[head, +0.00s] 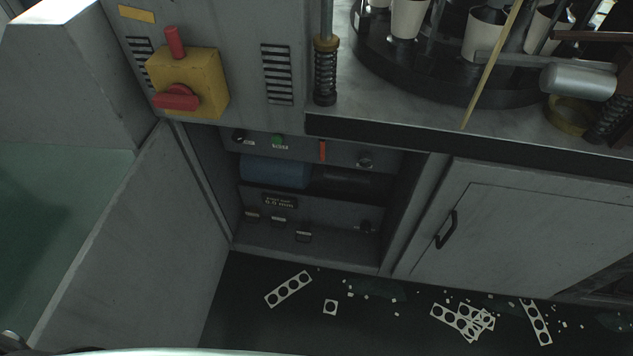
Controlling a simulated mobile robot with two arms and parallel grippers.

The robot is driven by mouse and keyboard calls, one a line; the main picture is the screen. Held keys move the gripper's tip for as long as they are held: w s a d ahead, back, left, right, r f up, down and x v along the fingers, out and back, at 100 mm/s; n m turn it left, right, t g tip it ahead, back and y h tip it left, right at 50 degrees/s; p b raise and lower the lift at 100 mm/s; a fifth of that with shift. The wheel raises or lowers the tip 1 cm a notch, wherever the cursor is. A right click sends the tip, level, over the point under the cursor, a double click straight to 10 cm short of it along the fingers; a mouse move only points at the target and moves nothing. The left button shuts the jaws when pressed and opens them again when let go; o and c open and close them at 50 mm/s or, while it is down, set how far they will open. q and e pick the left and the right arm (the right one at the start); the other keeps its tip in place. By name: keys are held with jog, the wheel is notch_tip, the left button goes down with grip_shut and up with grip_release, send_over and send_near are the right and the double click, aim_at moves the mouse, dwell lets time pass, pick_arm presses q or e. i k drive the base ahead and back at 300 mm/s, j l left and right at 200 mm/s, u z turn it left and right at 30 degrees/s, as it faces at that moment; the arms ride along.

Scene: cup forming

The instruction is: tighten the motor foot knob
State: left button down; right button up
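An open cabinet bay under the machine bed holds a blue cylindrical motor (275,172) with a dark cylinder (345,181) to its right. Below it, a small dark display plate (279,201) has a line that seems to read 0.0 mm. A small dark knob (366,227) sits low at the bay's right side. I cannot tell for certain which is the motor foot knob. Neither of my grippers is in view.
A grey door (135,235) stands open left of the bay; a shut door with a black handle (447,229) is right. A yellow box with a red switch (177,98) is above. Punched card scraps (288,289) litter the dark floor. Paper cups (408,18) stand on the turntable.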

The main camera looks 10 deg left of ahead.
aim_at(365, 227)
jog(key=k+j, duration=0.1)
jog(key=k, duration=0.3)
jog(key=k+j, duration=0.1)
jog(key=k, duration=0.35)
